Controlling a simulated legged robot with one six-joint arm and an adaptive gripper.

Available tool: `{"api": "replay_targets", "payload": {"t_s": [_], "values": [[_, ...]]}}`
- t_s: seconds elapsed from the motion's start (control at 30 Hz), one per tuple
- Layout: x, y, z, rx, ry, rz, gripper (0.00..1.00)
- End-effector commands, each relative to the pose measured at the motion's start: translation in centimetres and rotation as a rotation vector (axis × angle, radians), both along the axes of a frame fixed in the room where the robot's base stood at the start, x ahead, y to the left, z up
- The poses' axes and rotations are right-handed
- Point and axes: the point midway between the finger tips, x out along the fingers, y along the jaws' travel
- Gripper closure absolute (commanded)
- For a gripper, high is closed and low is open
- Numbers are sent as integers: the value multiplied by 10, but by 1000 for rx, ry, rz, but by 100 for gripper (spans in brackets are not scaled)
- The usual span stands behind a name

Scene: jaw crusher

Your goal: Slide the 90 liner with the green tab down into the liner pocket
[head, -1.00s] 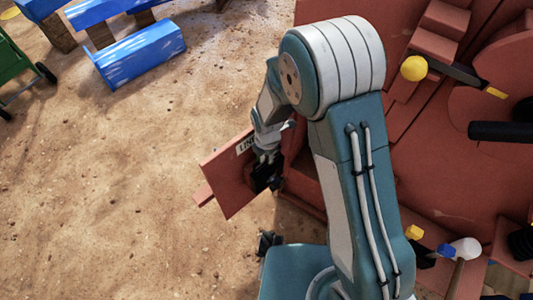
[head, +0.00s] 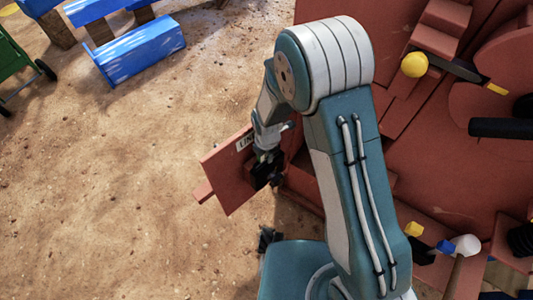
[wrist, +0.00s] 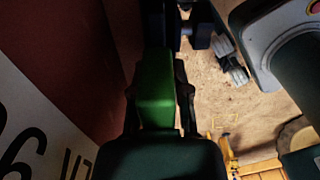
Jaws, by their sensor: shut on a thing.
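The 90 liner (head: 228,180) is a reddish-brown plate with a white label, held tilted above the sandy ground beside the red machine. Its label starts with "LIN" in the head view; in the wrist view a white label with large black characters (wrist: 30,130) fills the left side. My gripper (head: 268,170) is at the plate's right side. In the wrist view my gripper (wrist: 160,100) has its dark fingers on both sides of the green tab (wrist: 155,85), shut on it. I cannot make out the liner pocket; my arm hides part of the machine.
The red crusher body (head: 440,170) fills the right side, with yellow knobs (head: 414,65) and a black bar (head: 500,128). Blue blocks (head: 140,50) and a green cart (head: 20,65) stand at the upper left. Open sandy ground lies at the left.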

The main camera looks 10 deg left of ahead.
Motion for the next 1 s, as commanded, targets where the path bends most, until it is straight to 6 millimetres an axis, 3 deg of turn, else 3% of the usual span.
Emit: {"api": "replay_targets", "payload": {"t_s": [0.9,0.93,1.0], "values": [[1,0,-19,1,-2,0,100],[1,1,-19,1,-2,0,63],[1,0,-19,1,-1,0,36]]}}
